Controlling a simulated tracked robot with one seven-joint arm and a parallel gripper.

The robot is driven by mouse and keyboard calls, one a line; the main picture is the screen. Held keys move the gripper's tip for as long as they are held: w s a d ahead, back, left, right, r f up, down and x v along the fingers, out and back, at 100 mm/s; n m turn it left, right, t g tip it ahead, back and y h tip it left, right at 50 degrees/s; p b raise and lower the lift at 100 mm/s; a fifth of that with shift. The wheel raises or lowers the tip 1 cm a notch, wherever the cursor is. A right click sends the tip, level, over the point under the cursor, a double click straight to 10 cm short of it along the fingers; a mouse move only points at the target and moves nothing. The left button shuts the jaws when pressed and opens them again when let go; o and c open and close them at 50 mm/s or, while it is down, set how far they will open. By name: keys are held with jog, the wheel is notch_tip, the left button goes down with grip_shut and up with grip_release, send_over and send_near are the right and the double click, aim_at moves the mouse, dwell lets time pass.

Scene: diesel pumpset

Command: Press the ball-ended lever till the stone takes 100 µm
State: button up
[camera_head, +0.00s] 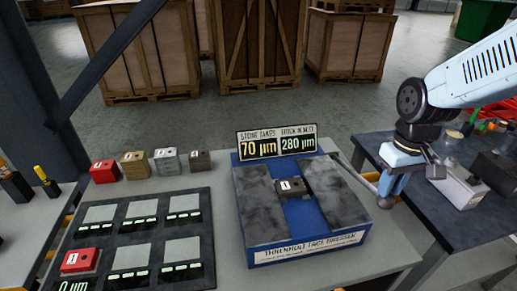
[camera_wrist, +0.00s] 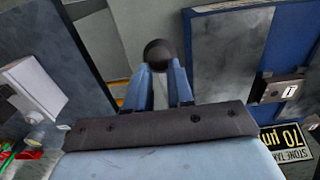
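The blue face dresser (camera_head: 300,238) stands on the bench with two grey stone slabs and a small numbered block (camera_head: 291,185) in the nest between them. Its display (camera_head: 259,146) reads STONE TAKES 70 µm and STOCK IN NEST 280 µm. The lever (camera_head: 354,172) slants out from its right side toward my gripper (camera_head: 391,186). In the wrist view, the dark ball end (camera_wrist: 160,53) sits right at my two blue fingertips (camera_wrist: 161,70), which are a narrow gap apart. Whether they grip the ball or only touch it is unclear.
Several numbered blocks (camera_head: 136,166) stand in a row left of the dresser. A dark tray (camera_head: 150,208) with pads and small displays lies in front of them, with a red block (camera_head: 80,262) on it. A cluttered dark table (camera_head: 470,215) stands at right, with a gap between the benches.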

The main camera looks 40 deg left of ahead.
jog(key=shift+f, duration=0.1)
jog(key=shift+s+d+f, duration=0.1)
jog(key=shift+f, duration=0.6)
jog(key=shift+s+d+f, duration=0.1)
jog(key=shift+f, duration=0.55)
notch_tip(320, 180, up, 15)
jog(key=w+a, duration=0.2)
jog(key=shift+w+a+r, duration=0.15)
jog(key=shift+a, duration=0.15)
jog(key=shift+d, duration=0.1)
jog(key=s+d+r+m+t, duration=0.1)
jog(key=d+r+m, duration=0.1)
jog(key=d, duration=0.6)
jog(key=s+d+r+m+t, duration=0.1)
jog(key=d+r+m, duration=0.15)
jog(key=d, duration=0.55)
jog(key=s+d+m+t, duration=0.1)
jog(key=s+d+m, duration=0.1)
jog(key=s+d, duration=0.2)
jog(key=s+d+f+m+t, duration=0.1)
jog(key=s+d, duration=0.4)
jog(key=d, duration=0.5)
jog(key=shift+m+t, duration=0.8)
jog(key=shift+m, duration=0.45)
